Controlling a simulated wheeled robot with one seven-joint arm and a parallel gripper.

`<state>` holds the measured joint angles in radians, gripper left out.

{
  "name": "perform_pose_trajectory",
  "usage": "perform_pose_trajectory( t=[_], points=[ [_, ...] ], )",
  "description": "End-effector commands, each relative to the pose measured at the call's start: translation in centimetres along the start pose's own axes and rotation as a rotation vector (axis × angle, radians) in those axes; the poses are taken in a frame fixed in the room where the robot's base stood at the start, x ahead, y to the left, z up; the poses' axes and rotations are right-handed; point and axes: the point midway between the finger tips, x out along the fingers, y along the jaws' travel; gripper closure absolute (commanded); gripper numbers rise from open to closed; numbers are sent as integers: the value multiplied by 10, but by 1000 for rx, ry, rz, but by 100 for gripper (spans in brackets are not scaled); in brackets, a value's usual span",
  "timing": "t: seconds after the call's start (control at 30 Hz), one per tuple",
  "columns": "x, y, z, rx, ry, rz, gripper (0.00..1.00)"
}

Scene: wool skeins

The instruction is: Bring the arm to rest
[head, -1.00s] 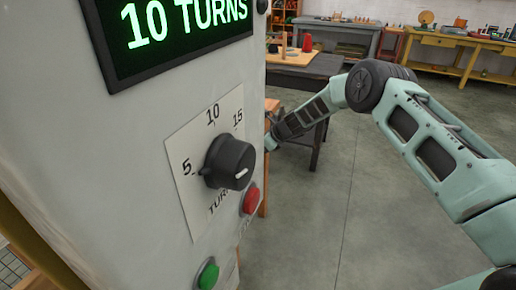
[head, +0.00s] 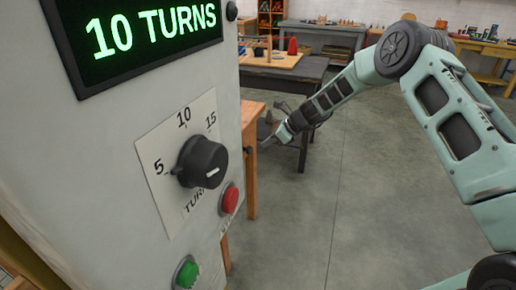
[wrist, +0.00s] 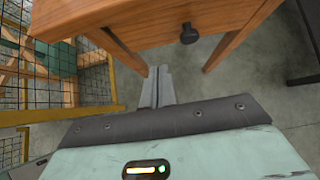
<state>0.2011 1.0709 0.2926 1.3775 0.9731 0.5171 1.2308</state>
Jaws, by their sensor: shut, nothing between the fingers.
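My gripper shows in the wrist view (wrist: 159,72), its two fingers together and empty. It points toward a wooden table (wrist: 150,22) with a dark round drawer knob (wrist: 189,34); the frames do not show whether it touches anything. In the head view my gripper (head: 268,141) is at the end of the outstretched arm, small, right of the machine and close to the wooden table (head: 250,115). The pale machine panel (head: 110,200) is at the left, with a screen (head: 150,30) reading "10 TURNS".
The panel has a black dial (head: 203,163), a red button (head: 230,199) and a green button (head: 187,273). A dark table (head: 290,70) stands behind my gripper. A yellow-framed mesh fence (wrist: 55,75) is at left in the wrist view. Open floor (head: 370,200) lies at the right.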

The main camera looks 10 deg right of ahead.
Motion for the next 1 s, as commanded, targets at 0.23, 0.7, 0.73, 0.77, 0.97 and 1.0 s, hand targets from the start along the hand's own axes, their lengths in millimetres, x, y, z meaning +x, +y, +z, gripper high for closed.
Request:
perform_pose_trajectory(
  t=[0.23,0.7,0.73,0.77,0.97,1.0],
  points=[
    [-22,8,1,-62,24,5,100],
    [-178,135,-36,-1223,425,220,100],
    [-190,144,-40,-1299,446,243,100],
    [-202,154,-45,-1374,465,269,100],
    [-263,207,-78,-1789,549,434,100],
    [-273,216,-85,-1855,559,464,100]
  ],
)
